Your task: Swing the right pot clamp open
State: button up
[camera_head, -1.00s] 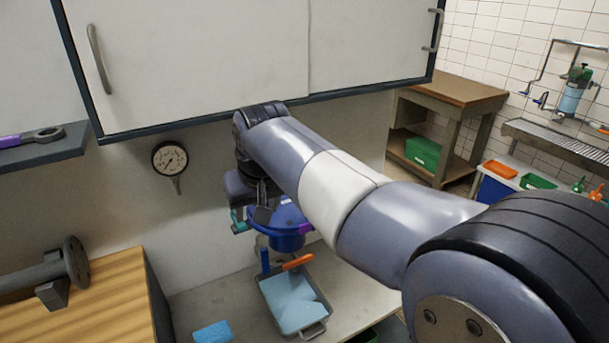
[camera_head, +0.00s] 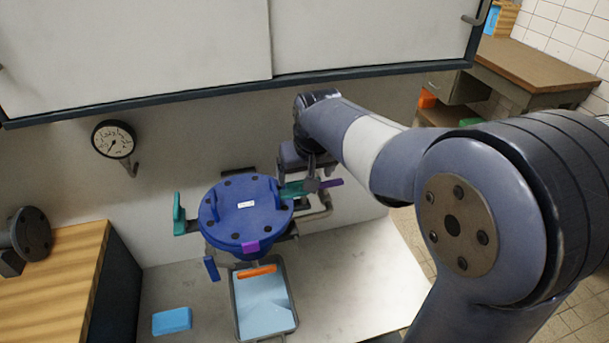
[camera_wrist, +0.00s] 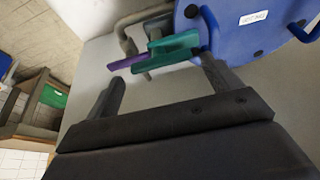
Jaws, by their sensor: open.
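The pot (camera_head: 234,222) has a round blue lid with dark bolts and stands on the bench. My gripper (camera_head: 313,184) is open at this clamp, right of the lid. In the wrist view my gripper (camera_wrist: 163,70) has its two fingers well apart; I cannot tell whether they touch the clamp. A left teal clamp (camera_head: 179,214) stands at the lid's left side.
A tray (camera_head: 237,318) with a light-blue inside and an orange bar (camera_head: 256,272) lies in front of the pot. A blue sponge-like block (camera_head: 172,321) lies left of it. A gauge (camera_head: 113,139) is on the wall. The cabinet (camera_head: 150,50) hangs above. Bench right of the tray is clear.

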aim_at(300, 187)
jog(key=shift+x, duration=1.2)
jog(key=shift+c, duration=0.5)
jog(key=c, duration=0.6)
